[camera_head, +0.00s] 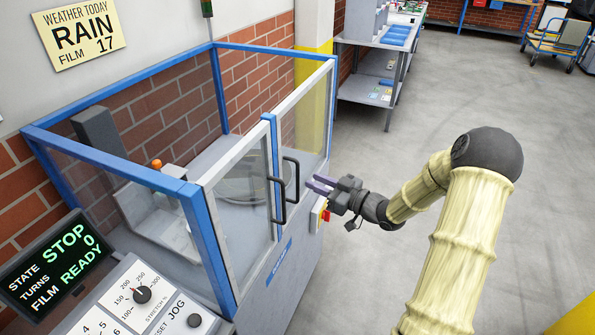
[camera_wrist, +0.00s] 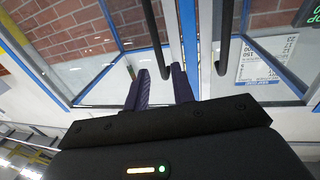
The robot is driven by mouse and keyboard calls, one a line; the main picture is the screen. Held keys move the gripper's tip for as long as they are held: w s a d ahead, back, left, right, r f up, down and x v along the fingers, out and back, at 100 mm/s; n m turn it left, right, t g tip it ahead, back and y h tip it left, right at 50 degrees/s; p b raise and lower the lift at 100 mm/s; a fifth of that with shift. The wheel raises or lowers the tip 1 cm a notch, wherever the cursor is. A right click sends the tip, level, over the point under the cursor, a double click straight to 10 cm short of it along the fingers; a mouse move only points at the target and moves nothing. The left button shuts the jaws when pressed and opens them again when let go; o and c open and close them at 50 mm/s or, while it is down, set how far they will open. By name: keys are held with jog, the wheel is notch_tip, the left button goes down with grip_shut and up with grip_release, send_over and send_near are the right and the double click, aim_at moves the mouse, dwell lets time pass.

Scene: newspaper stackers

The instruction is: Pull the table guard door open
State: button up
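The blue-framed guard has two closed glazed doors side by side, the near door (camera_head: 240,195) and the far door (camera_head: 308,118). Each has a black bar handle by the middle seam: the near handle (camera_head: 283,202) and the far handle (camera_head: 297,180). My gripper (camera_head: 319,185) is open, its purple fingers pointing at the far handle from just right of it. In the wrist view, the far handle (camera_wrist: 155,38) runs down to the space between my parted fingertips (camera_wrist: 161,70). The near handle (camera_wrist: 226,40) is right of the fingers. Contact cannot be told.
A control console (camera_head: 140,295) stands at the front left. A red and yellow switch box (camera_head: 323,213) sits on the guard's side below my gripper. A grey workbench (camera_head: 375,60) is behind.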

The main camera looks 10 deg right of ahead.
jog(key=p+x, duration=0.1)
jog(key=x, duration=0.6)
jog(key=shift+w, duration=0.1)
grip_shut()
